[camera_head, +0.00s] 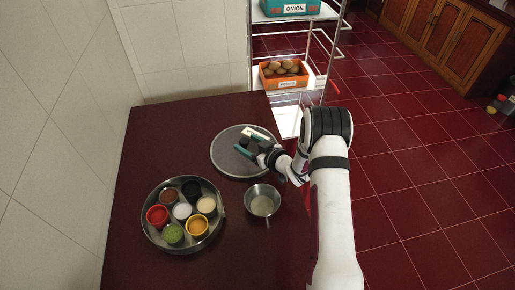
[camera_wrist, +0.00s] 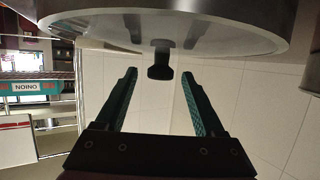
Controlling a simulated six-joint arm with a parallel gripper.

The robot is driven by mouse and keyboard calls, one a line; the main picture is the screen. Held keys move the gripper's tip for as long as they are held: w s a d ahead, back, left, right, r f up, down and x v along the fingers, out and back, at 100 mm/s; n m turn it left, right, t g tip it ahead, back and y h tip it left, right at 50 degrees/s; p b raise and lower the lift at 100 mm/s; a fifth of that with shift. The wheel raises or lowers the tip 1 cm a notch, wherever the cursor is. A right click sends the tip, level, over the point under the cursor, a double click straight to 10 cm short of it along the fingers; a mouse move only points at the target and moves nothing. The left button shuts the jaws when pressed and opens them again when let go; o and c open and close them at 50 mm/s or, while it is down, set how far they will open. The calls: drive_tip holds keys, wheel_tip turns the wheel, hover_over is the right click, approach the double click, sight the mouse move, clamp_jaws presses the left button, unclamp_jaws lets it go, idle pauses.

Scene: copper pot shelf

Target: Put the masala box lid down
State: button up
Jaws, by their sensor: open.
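The masala box lid (camera_head: 226,164) is a round grey disc lying flat, knob up, on the far part of the dark table. In the wrist view its pale face (camera_wrist: 105,32) fills the top, and its black knob (camera_wrist: 160,66) stands out from it. My gripper (camera_head: 247,143) is over the lid with its teal-lined fingers spread. In the wrist view the open gripper (camera_wrist: 159,76) has a finger on each side of the knob, with gaps on both sides. The masala box (camera_head: 153,237) is a round steel tin, uncovered, holding several colourful spice bowls.
An empty steel bowl (camera_head: 262,202) stands between the masala box and my arm. The dark table (camera_head: 165,130) is bare at its far left. Behind it stands a metal rack with an orange crate (camera_head: 284,83) and a teal ONION crate (camera_head: 291,9).

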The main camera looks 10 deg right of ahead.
drive_tip(key=v, duration=0.9)
drive_tip(key=shift+s+d+r, duration=0.2)
drive_tip(key=shift+s, duration=0.1)
drive_tip(key=shift+w+d+r, duration=0.1)
drive_tip(key=shift+r, duration=0.1)
drive_tip(key=d+r+m+g+h, duration=0.2)
drive_tip(key=d+r+m+h, duration=0.1)
drive_tip(key=d+r+h, duration=0.15)
drive_tip(key=s+r+m+g+h, duration=0.4)
drive_tip(key=s+r, duration=0.2)
drive_tip(key=s, duration=0.5)
drive_tip(key=s+a+r+m+g+y, duration=0.1)
drive_tip(key=s+a, duration=0.3)
drive_tip(key=s, duration=0.4)
drive_tip(key=s+a+r+m+g+y, duration=0.1)
drive_tip(key=s+a+r+g, duration=0.1)
drive_tip(key=s, duration=0.6)
drive_tip(key=s+a+r+m+g+y, duration=0.1)
drive_tip(key=s+a+m+g, duration=0.1)
drive_tip(key=s+a, duration=0.3)
drive_tip(key=s+g, duration=0.1)
drive_tip(key=s, duration=0.2)
drive_tip(key=shift+s+a+r+g+y, duration=0.25)
drive_tip(key=shift+a+r+g+y, duration=0.05)
drive_tip(key=shift+y, duration=0.05)
